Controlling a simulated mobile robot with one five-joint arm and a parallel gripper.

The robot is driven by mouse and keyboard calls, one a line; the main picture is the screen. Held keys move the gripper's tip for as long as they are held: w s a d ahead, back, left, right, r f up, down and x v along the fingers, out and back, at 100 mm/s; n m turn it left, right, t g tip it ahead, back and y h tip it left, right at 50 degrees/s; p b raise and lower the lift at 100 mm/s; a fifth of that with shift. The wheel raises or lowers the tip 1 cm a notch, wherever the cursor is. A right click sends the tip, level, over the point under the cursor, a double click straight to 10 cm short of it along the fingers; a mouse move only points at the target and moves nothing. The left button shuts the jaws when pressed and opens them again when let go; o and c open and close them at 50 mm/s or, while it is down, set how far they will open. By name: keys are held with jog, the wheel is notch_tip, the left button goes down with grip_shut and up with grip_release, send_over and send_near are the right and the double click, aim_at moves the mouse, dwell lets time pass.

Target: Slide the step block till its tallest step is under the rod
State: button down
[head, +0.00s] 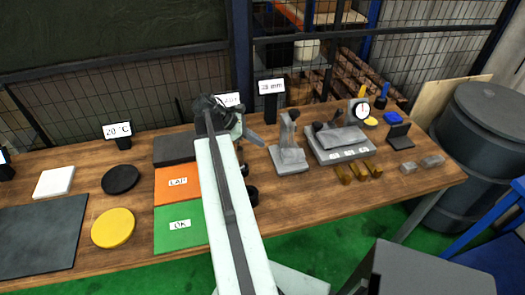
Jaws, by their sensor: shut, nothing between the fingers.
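I cannot clearly make out the rod.
Several brass pieces (358,171) lie before the base. Small grey blocks (409,167) and a black stand (399,136) are at right. Orange (176,184) and green (180,225) mats lie left of my arm. The wooden front strip is mostly clear.

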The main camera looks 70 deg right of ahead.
aim_at(284, 155)
jog(key=b+x, duration=0.6)
jog(key=x, duration=0.3)
jog(key=shift+f+b, duration=0.2)
jog(key=shift+b, duration=0.2)
jog(key=shift+s+d+f, duration=0.15)
jog(key=shift+s, duration=0.1)
jog(key=shift+s, duration=0.1)
jog(key=shift+s+d, duration=0.4)
jog(key=shift+s, duration=0.35)
